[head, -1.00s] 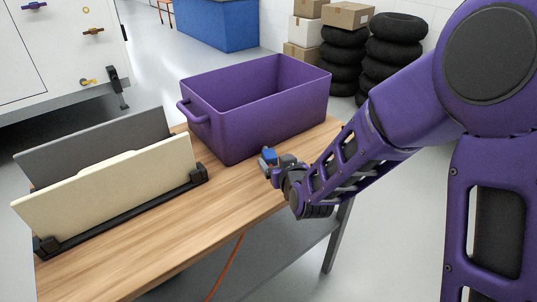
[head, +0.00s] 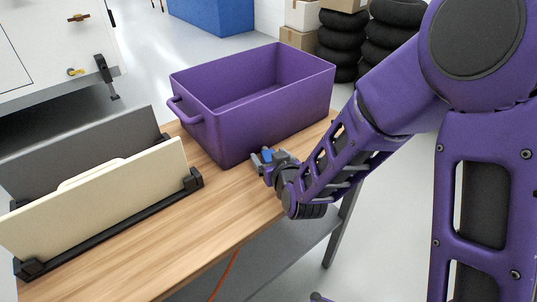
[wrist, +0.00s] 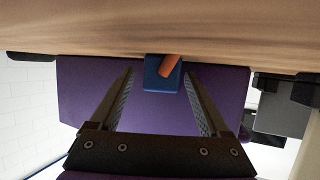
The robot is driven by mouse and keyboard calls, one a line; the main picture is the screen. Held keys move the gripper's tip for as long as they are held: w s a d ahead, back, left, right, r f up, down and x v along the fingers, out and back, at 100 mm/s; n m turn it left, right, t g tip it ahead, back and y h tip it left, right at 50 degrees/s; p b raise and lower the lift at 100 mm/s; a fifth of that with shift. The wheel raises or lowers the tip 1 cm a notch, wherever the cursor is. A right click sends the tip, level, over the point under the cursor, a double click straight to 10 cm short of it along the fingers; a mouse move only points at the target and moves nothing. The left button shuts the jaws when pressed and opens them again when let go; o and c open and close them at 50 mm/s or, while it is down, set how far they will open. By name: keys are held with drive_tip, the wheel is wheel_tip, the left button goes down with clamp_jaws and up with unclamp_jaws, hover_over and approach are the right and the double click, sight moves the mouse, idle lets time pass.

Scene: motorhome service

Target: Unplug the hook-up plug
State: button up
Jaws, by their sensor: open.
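The hook-up plug (wrist: 163,75) is a small blue block with an orange cable end (wrist: 170,64) on it. In the wrist view it sits between the two fingers of my gripper (wrist: 159,72), near their tips. The fingers are apart, with a visible gap on each side of it. In the head view my gripper (head: 260,161) is low over the wooden bench, in front of the purple bin. A bit of blue (head: 267,155) shows at its fingers there, partly hidden by the gripper. I cannot see what the plug is seated in.
The purple bin (head: 245,135) stands on the bench (head: 165,235) just behind my gripper. A black rack with cream (head: 95,205) and grey boards (head: 85,155) stands at the left. An orange cable (head: 226,273) hangs below the bench. Tires and boxes are at the back.

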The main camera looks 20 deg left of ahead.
clamp_jaws()
idle(0.4)
drive_tip(key=shift+r, duration=0.15)
